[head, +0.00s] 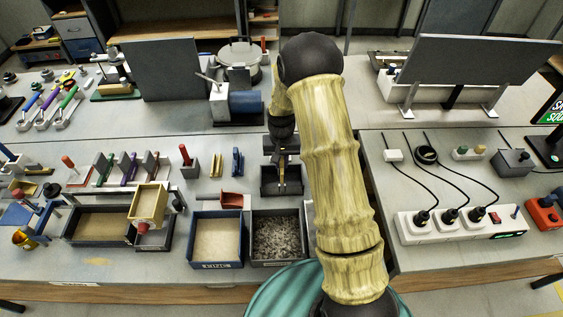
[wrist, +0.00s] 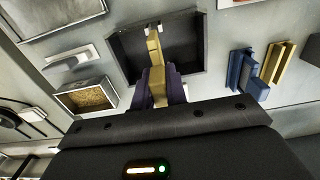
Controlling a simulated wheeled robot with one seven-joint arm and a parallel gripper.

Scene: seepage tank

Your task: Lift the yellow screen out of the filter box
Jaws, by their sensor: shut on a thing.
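The yellow screen shows in the wrist view (wrist: 154,47) as a narrow upright yellow piece between my fingers. In the head view it is a thin yellowish strip (head: 282,186). My gripper (wrist: 160,80) is shut on it; it also shows in the head view (head: 282,165), pointing down over the box. The filter box is a dark open box, seen in the wrist view (wrist: 190,58) and in the head view (head: 267,187). The screen lies over or inside the box opening. My fingers hide part of it, and I cannot tell how deep it sits.
A blue piece (head: 237,163) and a yellow piece (head: 216,163) stand left of the box. A red scoop (head: 231,199) and a grey gravel tray (head: 278,240) are close in front. A power strip (head: 455,223) with black cables lies to the right.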

